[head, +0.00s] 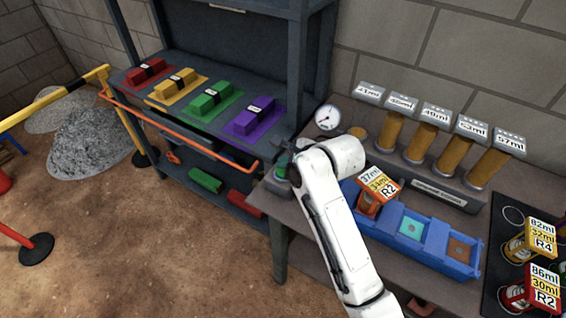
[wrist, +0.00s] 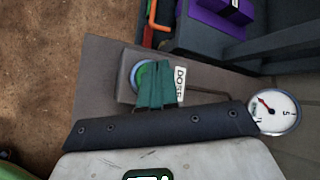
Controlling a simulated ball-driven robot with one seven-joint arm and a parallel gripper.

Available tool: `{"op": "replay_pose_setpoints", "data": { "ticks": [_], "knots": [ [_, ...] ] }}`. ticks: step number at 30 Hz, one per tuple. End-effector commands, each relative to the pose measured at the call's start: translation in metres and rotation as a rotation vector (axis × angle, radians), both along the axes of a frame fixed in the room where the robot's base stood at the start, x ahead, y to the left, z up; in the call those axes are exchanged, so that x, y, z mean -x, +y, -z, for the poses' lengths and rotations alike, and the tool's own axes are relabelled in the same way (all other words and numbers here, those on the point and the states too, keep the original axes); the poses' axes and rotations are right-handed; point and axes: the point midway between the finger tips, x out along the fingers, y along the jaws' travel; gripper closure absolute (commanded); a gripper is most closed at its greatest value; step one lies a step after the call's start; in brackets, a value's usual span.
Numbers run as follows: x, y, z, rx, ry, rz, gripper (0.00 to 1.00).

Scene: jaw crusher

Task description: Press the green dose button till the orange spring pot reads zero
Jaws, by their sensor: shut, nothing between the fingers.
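The green dose button (wrist: 139,76), in a blue ring beside a DOSE label (wrist: 181,82), is partly hidden behind my gripper (wrist: 155,72). My gripper's teal fingers are shut and empty, with their tips over the button. I cannot tell whether they touch it. In the head view the button housing (head: 281,173) is at the table's left end, beside my white arm. A pot (head: 368,204) with an orange-and-white tag (head: 379,185) reading 37ml, 34ml and R2 stands in the blue tray's left compartment.
A round dial gauge (head: 327,118) stands behind the button; it also shows in the wrist view (wrist: 274,112). The blue tray (head: 440,264) lies right of my arm. Several tagged amber cylinders (head: 436,137) stand behind it. Other tagged pots (head: 513,250) are at far right.

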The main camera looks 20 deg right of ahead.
Motion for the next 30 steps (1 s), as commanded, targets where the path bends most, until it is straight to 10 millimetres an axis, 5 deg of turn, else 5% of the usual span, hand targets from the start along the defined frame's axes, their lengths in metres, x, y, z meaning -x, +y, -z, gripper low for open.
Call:
{"op": "replay_pose_setpoints", "data": {
  "ticks": [13, 30],
  "knots": [
    [-0.001, 0.000, -0.040, 0.001, -0.006, 0.000, 1.00],
    [-0.002, 0.000, -0.041, 0.001, -0.009, 0.001, 1.00]
  ]
}}
